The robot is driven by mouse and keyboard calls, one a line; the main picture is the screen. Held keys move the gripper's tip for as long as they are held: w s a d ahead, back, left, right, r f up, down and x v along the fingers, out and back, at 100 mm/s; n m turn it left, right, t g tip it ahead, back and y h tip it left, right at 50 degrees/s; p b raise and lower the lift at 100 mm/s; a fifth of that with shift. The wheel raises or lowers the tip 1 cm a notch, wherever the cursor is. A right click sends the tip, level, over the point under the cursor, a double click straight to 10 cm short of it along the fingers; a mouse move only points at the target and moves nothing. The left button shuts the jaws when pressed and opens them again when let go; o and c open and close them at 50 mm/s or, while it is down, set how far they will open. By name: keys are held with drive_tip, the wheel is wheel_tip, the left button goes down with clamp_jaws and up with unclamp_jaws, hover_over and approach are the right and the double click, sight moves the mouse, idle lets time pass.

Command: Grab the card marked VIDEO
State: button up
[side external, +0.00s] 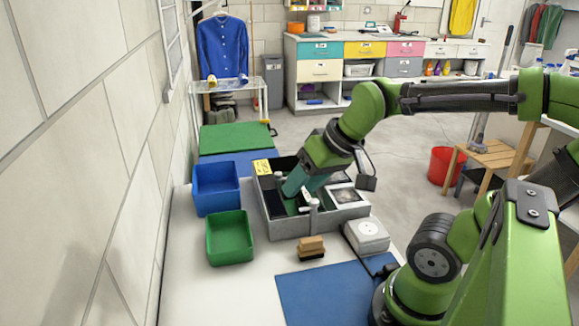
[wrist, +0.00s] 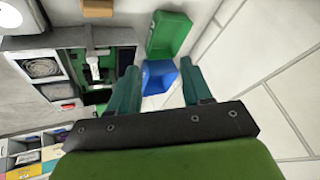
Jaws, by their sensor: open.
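A small yellow card (side external: 263,167) with dark marks stands at the back left corner of a grey divided box (side external: 318,222) in the side view. Its lettering is too small to read, so I cannot tell whether it says VIDEO. I cannot make the card out in the wrist view. My gripper (side external: 300,194) is open and tilted over the box, to the right of the card and apart from it. In the wrist view my gripper (wrist: 160,92) shows its two teal fingers spread with nothing held between them. The fingers hide part of the box's inside.
A blue bin (side external: 215,190) and a green bin (side external: 229,240) stand left of the box. A brown-topped block (side external: 311,247) and a white device (side external: 366,236) sit in front. A blue mat (side external: 325,295) lies nearer. The wall (side external: 85,180) bounds the left side.

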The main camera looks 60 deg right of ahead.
drive_tip(key=w+d+f+n+g+h, duration=0.2)
drive_tip(key=d+n, duration=0.5)
drive_tip(key=n, duration=0.3)
drive_tip(key=n+g+h, duration=0.1)
drive_tip(key=n+h, duration=0.1)
drive_tip(key=n, duration=1.9)
approach(306, 194)
drive_tip(key=x, duration=0.3)
drive_tip(key=s+x, duration=0.1)
drive_tip(key=x, duration=0.1)
drive_tip(key=shift+f, duration=0.45)
drive_tip(key=x, duration=0.2)
drive_tip(key=w+x, duration=0.1)
drive_tip(key=x, duration=0.1)
drive_tip(key=shift+d, duration=0.1)
drive_tip(key=shift+w+d+f, duration=0.2)
drive_tip(key=shift+w+f, duration=0.05)
drive_tip(key=shift+f, duration=0.25)
drive_tip(key=shift+c, duration=0.5)
clamp_jaws()
